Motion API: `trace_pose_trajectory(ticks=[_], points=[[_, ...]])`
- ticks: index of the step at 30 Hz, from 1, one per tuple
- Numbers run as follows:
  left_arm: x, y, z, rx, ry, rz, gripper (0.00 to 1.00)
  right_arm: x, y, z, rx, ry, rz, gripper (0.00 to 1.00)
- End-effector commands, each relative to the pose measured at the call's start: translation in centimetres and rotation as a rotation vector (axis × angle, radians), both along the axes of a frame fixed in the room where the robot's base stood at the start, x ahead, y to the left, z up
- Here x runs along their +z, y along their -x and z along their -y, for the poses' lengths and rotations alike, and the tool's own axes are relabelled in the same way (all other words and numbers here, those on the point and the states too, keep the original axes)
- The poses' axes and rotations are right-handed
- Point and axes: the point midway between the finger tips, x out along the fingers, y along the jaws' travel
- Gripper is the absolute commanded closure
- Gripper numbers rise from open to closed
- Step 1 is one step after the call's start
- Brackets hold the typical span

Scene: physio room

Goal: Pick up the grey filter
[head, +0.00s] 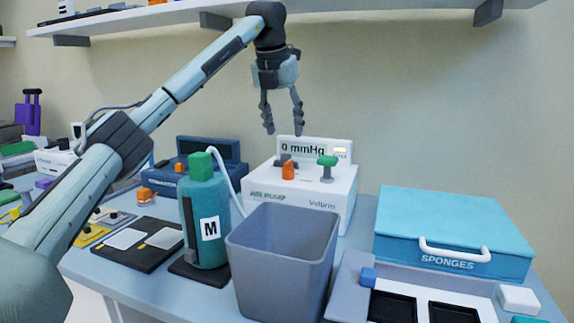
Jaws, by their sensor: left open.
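My left gripper (283,130) hangs fingers down above the white air pump (300,198), in front of the wall. Its two fingers are apart with nothing between them. A small dark grey piece (281,160) sits on top of the pump, partly behind an orange piece (288,172). It lies below the fingertips and apart from them. I cannot tell for sure whether it is the grey filter; no other piece is clearly one. My right gripper is not in view.
A green-handled knob (327,163) and a display reading 0 mmHg (310,148) stand on the pump. In front are a teal bottle (205,220) marked M and a grey bin (270,265). A blue sponges box (455,222) is right. A shelf (150,17) runs above.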

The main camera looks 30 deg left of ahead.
Motion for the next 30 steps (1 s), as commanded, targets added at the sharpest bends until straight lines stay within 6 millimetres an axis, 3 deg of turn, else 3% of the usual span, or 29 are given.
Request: trace_pose_trajectory(ticks=[5, 21, 30], points=[[-0.5, -0.2, 0.0, -0.001, 0.000, -0.001, 0.52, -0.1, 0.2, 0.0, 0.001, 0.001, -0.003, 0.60], [-6.9, -2.1, -1.1, -0.001, 0.000, -0.002, 0.52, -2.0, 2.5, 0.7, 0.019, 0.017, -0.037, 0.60], [-7.4, -2.3, -1.2, 0.000, 0.000, 0.000, 0.52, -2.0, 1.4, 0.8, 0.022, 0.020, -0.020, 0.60]])
